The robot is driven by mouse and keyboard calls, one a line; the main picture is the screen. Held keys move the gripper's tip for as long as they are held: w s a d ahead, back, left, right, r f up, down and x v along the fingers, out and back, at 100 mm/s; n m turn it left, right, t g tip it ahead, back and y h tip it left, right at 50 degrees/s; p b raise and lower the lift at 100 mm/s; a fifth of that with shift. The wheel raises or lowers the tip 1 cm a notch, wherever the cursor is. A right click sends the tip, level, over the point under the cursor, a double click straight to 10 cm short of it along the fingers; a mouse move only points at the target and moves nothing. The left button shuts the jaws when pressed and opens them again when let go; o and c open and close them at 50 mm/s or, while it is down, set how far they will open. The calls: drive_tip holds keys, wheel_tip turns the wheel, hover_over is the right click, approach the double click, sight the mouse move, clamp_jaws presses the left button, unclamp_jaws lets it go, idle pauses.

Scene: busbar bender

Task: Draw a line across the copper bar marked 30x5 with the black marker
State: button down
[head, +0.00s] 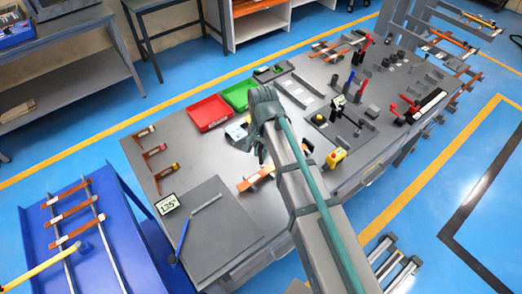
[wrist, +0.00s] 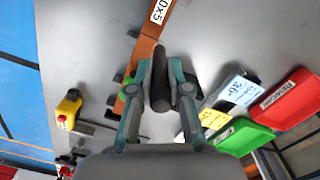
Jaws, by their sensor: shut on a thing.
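My gripper (wrist: 160,88) is shut on the black marker (wrist: 159,70), a dark cylinder between the two teal fingers in the wrist view. The copper bar (wrist: 143,52) runs from the top edge down past the left finger. Its white label (wrist: 160,10) is cut off and reads "0x5". The marker's far end overlaps the bar's right edge in the picture; I cannot tell whether it touches. In the head view the copper bar (head: 257,179) lies on the grey table beside my arm, which hides part of it and the marker. No drawn line is visible.
A red tray (head: 210,113) and a green tray (head: 239,95) stand at the table's back. Blue and yellow cards (wrist: 236,90) lie nearby. A yellow button box (head: 336,157) stands right of the bar. Labelled copper pieces (head: 155,151) lie left. The angle display (head: 168,204) is at front left.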

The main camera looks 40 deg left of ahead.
sight(261, 145)
drive_tip(key=shift+r+p, duration=0.8)
drive_tip(key=shift+r, duration=2.4)
